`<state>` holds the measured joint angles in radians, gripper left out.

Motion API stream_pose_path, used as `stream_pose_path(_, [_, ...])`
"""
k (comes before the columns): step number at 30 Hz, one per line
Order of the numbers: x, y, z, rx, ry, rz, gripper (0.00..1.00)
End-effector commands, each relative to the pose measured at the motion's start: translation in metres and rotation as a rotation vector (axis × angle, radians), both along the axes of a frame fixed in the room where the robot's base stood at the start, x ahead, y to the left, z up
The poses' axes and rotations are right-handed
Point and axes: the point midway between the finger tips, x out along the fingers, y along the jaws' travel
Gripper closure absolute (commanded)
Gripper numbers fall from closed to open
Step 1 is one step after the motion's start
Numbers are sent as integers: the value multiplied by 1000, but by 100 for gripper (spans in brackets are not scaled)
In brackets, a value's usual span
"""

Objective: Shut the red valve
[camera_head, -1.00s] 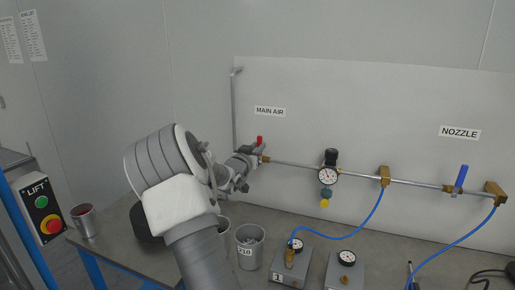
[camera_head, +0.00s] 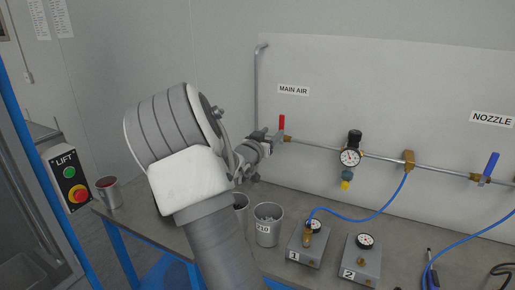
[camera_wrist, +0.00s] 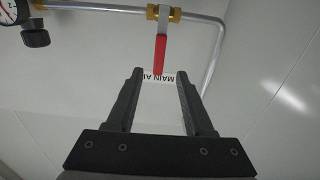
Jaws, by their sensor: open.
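The red valve handle (camera_head: 281,122) stands upright on the pipe under the MAIN AIR label, across the line of the horizontal pipe. My gripper (camera_head: 274,136) is close beside it at its lower left in the head view. In the wrist view, which is upside down, the red handle (camera_wrist: 160,54) points down from its brass fitting (camera_wrist: 163,14). The open jaws of my gripper (camera_wrist: 159,74) are spread on either side of the handle's free end.
A pressure gauge (camera_head: 350,157) and a blue-handled valve (camera_head: 490,166) are on the same pipe to the right. On the bench below stand metal cups (camera_head: 268,232) and two numbered gauge boxes (camera_head: 308,247) with a blue hose. A LIFT button panel (camera_head: 71,180) is at left.

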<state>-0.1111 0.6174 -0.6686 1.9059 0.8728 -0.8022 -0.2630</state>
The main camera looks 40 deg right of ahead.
Motion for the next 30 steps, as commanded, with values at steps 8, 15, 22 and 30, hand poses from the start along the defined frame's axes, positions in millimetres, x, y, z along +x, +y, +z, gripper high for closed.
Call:
stream_pose_path(8, [-30, 61, 0, 3, -1, 5, 48])
stream_pose_path(15, [-46, 90, 0, 0, -1, 1, 48])
stream_pose_path(22, [-49, 96, 0, 0, 1, 1, 48])
stream_pose_path(30, [-49, 95, 0, 0, 1, 1, 48])
